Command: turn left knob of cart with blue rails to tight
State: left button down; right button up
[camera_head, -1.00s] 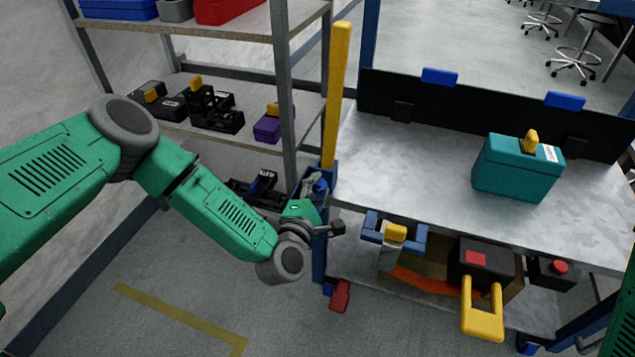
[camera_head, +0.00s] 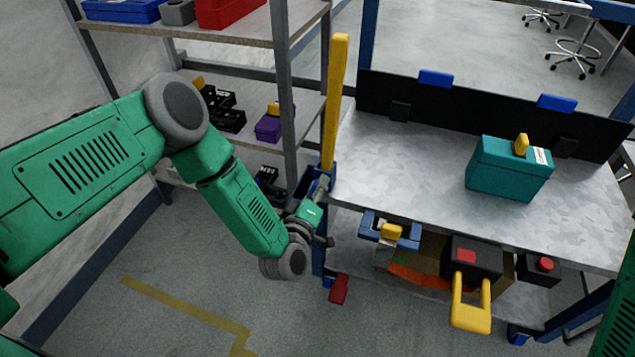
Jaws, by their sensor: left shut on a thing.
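The cart with blue rails (camera_head: 420,193) stands at the right, with a grey metal top and a blue corner post at its left. My left gripper (camera_head: 322,186) is at that left post, just below the yellow upright bar. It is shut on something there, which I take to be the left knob. The knob itself is hidden behind the fingers and hand, so its angle cannot be seen. My right gripper is not in view; only a green part of my right arm shows at the right edge.
A teal box (camera_head: 508,170) stands on the cart top. A grey rack (camera_head: 262,35) with boxes stands close behind my left arm. A red pedal (camera_head: 339,289) is low at the post.

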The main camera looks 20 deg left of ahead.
pick_arm(q)
jog(key=m, duration=0.2)
jog(key=m+p, duration=0.1)
jog(key=m, duration=0.1)
jog(key=m+p, duration=0.1)
jog(key=m, duration=0.1)
jog(key=shift+s+d+f+m, duration=0.3)
jog(key=shift+s+d+f, duration=0.05)
jog(key=m, duration=0.4)
jog(key=shift+a+f+p, duration=0.1)
jog(key=shift+a+p, duration=0.05)
jog(key=shift+p, duration=0.25)
jog(key=shift+m, duration=0.3)
jog(key=c, duration=1.4)
grip_release()
jog(key=shift+o, duration=1.1)
jog(key=shift+w, duration=0.2)
jog(key=shift+a+r, duration=0.1)
jog(key=shift+r, duration=0.1)
